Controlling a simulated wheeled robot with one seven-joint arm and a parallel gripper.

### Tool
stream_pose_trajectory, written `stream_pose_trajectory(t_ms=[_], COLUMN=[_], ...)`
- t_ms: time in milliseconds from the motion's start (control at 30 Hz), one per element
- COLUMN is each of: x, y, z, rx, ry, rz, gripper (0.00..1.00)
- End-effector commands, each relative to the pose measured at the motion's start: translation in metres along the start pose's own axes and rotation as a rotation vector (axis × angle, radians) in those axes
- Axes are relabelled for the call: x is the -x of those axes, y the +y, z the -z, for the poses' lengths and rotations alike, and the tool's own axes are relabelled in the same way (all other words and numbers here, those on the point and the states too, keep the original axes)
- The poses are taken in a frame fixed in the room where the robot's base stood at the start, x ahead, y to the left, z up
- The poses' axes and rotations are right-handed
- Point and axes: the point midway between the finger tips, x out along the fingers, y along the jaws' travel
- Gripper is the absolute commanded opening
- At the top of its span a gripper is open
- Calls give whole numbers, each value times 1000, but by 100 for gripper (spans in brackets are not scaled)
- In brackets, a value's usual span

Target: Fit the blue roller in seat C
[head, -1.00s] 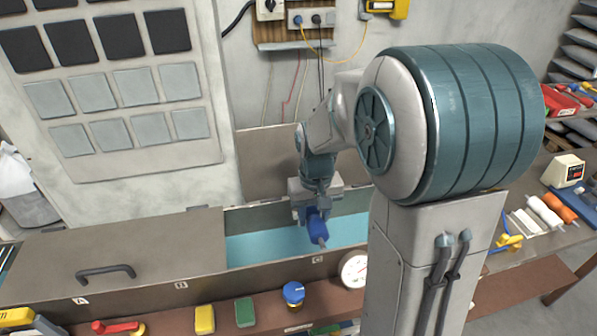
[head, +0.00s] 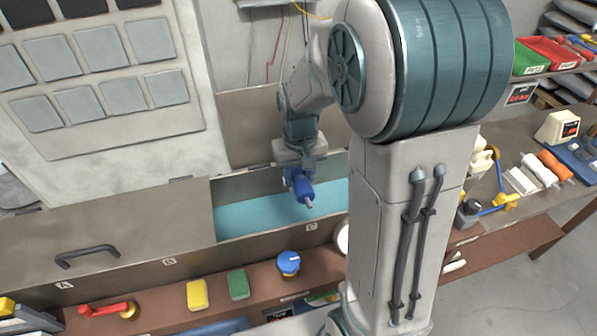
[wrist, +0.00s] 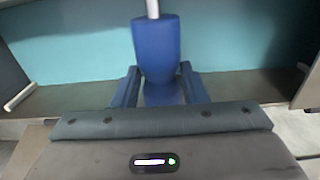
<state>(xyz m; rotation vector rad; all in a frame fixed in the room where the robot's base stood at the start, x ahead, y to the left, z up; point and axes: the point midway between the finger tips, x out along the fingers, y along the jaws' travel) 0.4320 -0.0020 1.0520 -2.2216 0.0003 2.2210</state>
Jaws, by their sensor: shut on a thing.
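The blue roller (head: 304,192) has a pale shaft end and is held tilted at the opening of the long trough. My gripper (head: 299,181) is shut on it. In the wrist view the blue roller (wrist: 156,48) stands out between the two blue fingers of my gripper (wrist: 157,88), its pale shaft pointing up out of the picture. Behind it is the teal interior (wrist: 80,45). The open bay (head: 240,225) has a teal floor and a C label (head: 311,226) on its front edge. The seat itself cannot be made out.
A closed lid with a dark handle (head: 87,254) covers the trough at left, by labels A and B. A raised panel (head: 250,130) stands behind the bay. A shelf in front holds yellow and green blocks (head: 238,284) and a blue knob (head: 288,263). My arm hides the bay's right end.

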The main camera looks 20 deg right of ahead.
Motion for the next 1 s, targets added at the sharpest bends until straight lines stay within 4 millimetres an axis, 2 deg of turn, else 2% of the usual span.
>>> stream_pose_trajectory(t_ms=[100,1000], x=[-12,-74], y=[0,0], z=[0,0], rx=[0,1], ry=[-1,0], rz=[0,0], gripper=[9,9])
